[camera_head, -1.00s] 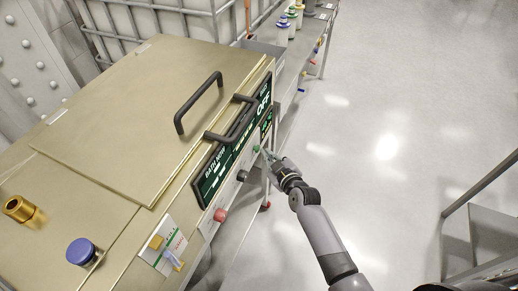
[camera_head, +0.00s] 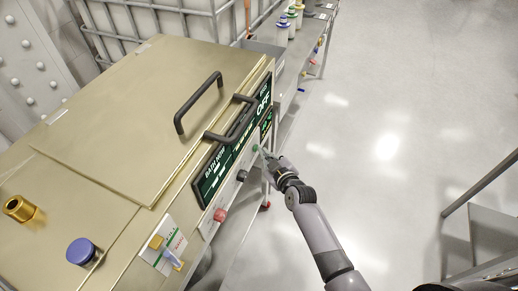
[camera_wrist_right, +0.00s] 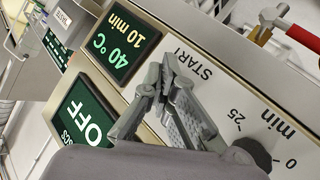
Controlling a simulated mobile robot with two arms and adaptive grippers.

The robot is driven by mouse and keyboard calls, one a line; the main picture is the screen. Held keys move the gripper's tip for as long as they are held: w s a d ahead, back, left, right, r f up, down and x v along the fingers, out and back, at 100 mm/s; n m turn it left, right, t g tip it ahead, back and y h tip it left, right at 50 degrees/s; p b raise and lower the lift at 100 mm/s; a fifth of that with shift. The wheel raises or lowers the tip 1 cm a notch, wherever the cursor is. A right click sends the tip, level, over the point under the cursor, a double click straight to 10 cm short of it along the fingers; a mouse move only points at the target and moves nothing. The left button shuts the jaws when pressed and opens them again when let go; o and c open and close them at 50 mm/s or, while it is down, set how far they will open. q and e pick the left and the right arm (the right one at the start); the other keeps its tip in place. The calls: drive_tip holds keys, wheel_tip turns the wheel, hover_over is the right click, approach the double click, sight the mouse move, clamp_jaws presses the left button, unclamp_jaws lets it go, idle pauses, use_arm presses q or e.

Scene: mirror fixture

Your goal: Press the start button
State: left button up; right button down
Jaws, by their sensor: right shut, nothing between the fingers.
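The machine's front panel carries a small green button (camera_head: 256,148), just beside the tips of my right gripper (camera_head: 264,154). In the right wrist view, the word START is printed on the white panel (camera_wrist_right: 193,64), right by my right gripper (camera_wrist_right: 168,78). The gripper's fingers are together and hold nothing; they point at the panel and cover the spot beside the label. I cannot tell whether the tips touch the button. A display (camera_head: 264,103) on the panel reads OFF. My left gripper is not in view.
A dark timer dial (camera_wrist_right: 252,152) sits near the gripper in the wrist view. A green display (camera_wrist_right: 122,42) reads 40 °C and 10 min. A red knob (camera_head: 219,215) and black handle (camera_head: 198,104) are on the machine.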

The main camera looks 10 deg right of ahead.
drive_tip(key=shift+r, duration=0.1)
idle(0.3)
drive_tip(key=shift+s+d, duration=0.5)
drive_tip(key=shift+d, duration=0.2)
drive_tip(key=s+d, duration=0.1)
drive_tip(key=d, duration=0.1)
drive_tip(key=s+d+p, duration=0.1)
drive_tip(key=d, duration=0.1)
drive_tip(key=shift+s, duration=0.4)
drive_tip(key=shift+s+d, duration=0.1)
idle(0.6)
